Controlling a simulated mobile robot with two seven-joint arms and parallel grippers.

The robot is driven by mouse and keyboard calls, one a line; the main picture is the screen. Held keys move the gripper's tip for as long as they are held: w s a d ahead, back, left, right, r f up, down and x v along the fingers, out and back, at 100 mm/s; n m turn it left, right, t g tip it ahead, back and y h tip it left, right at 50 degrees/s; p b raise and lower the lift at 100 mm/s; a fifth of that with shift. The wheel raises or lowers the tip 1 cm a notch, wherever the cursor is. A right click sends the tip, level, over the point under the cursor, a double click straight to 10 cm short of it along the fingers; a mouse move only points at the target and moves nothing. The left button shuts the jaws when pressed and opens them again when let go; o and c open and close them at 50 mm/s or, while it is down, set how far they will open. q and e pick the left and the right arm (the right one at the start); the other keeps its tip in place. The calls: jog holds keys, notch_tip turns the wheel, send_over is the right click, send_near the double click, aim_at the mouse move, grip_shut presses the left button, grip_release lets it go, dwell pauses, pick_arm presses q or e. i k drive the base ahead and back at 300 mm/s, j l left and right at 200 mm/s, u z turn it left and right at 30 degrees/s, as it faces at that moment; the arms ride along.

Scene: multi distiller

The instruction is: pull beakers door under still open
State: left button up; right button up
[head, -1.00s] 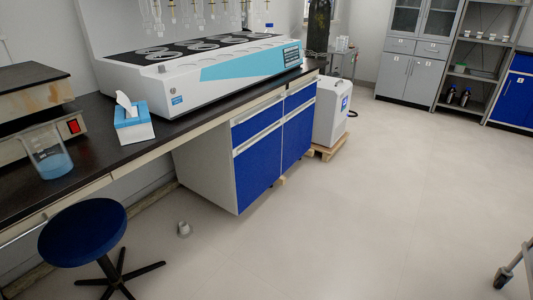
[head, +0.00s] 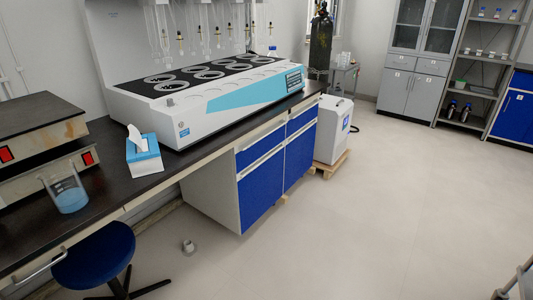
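The multi distiller (head: 215,92) stands on the dark bench, white with a teal front stripe and several round heating plates. Under it is a cabinet with blue doors, the left door (head: 260,192) and the right door (head: 299,158), each below a blue drawer. Both doors look shut. A glass beaker (head: 70,193) with blue liquid stands on the bench at the left; no beakers show inside the cabinet. Neither of my grippers is in view.
A blue stool (head: 95,257) stands under the bench at lower left. A white unit (head: 333,130) on a wooden pallet is right of the cabinet. Grey cabinets (head: 418,60) and shelves (head: 485,75) line the back. The floor (head: 390,215) before the blue doors is clear.

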aim_at(258, 187)
jog(key=i+l+u, duration=0.9)
jog(key=l, duration=0.25)
jog(key=i+l, duration=0.15)
jog(key=l, duration=0.2)
jog(key=i+l+u, duration=0.1)
jog(key=l, duration=0.25)
jog(key=i+l, duration=0.2)
jog(key=l, duration=0.2)
jog(key=i+l, duration=0.15)
jog(key=l, duration=0.2)
jog(key=i+l+u, duration=0.1)
jog(key=l, duration=0.3)
jog(key=i, duration=0.05)
